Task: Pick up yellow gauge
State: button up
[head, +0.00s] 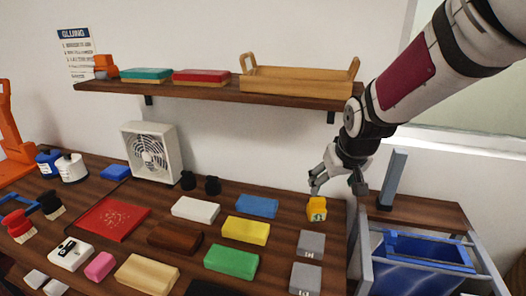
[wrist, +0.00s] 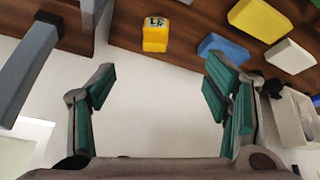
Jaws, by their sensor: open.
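The yellow gauge (head: 316,208) is a small yellow block with a dark-marked light face. It stands near the right end of the wooden counter in the head view. In the wrist view the yellow gauge (wrist: 155,36) shows ahead of the fingers, near the top middle. My gripper (head: 338,186) is above and close to the gauge in the head view. In the wrist view my gripper (wrist: 158,88) has its teal-padded fingers spread wide with nothing between them.
A blue block (head: 257,206), a yellow block (head: 246,230) and a grey block (head: 311,243) lie near the gauge. A wooden shelf (head: 215,89) holds a tray above. A grey-framed blue bin (head: 425,250) stands right of the counter. A white fan (head: 151,152) stands at the back.

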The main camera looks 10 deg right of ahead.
send_near(318, 200)
jog(key=shift+y, duration=0.3)
jog(key=x, duration=0.8)
jog(key=shift+d+f+b, duration=0.15)
jog(key=shift+f+b, duration=0.1)
jog(key=shift+b, duration=0.1)
jog(key=shift+x, duration=3.1)
jog(key=shift+d, duration=0.15)
jog(key=shift+c, duration=0.3)
jog(key=shift+w, duration=0.1)
jog(key=c, duration=1.4)
jog(key=shift+r, duration=0.1)
